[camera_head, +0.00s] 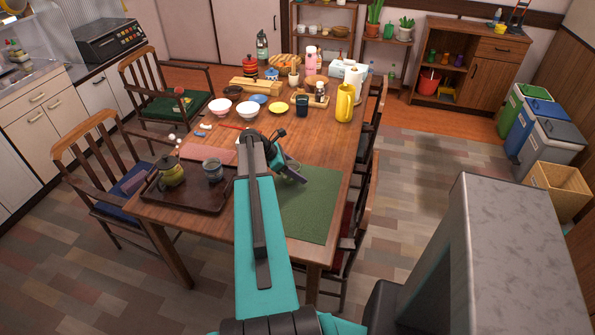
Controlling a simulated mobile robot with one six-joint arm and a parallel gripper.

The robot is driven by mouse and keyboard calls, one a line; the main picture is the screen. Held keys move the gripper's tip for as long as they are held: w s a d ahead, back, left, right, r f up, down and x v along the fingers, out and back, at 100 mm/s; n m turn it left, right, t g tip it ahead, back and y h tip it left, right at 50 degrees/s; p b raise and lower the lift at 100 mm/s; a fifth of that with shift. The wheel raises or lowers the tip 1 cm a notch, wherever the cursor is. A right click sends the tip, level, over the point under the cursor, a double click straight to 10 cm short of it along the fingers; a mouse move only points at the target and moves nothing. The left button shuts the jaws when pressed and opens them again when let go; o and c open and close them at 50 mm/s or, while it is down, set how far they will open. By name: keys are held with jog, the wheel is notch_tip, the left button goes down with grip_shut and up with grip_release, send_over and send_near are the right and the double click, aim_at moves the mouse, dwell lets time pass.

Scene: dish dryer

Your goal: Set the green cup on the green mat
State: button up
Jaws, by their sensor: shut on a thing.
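The green mat (312,205) lies flat at the near right part of the wooden table. My gripper (290,172) is over the mat's far left part, beyond the end of my teal arm. It is shut on a small green thing that looks like the green cup (287,162), mostly hidden by the fingers and arm. I cannot tell whether the cup touches the mat. My arm covers the mat's left edge.
A dark tray (187,203) with an olive teapot (172,173) and a grey cup (212,170) lies left of my arm. Bowls, a dark cup (302,105) and a yellow pitcher (345,102) stand farther back. The mat's right and near parts are clear.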

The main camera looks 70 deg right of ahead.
jog(key=o, duration=1.2)
jog(key=shift+f, duration=0.1)
jog(key=b+v, duration=0.2)
jog(key=v, duration=1)
jog(key=shift+a, duration=0.1)
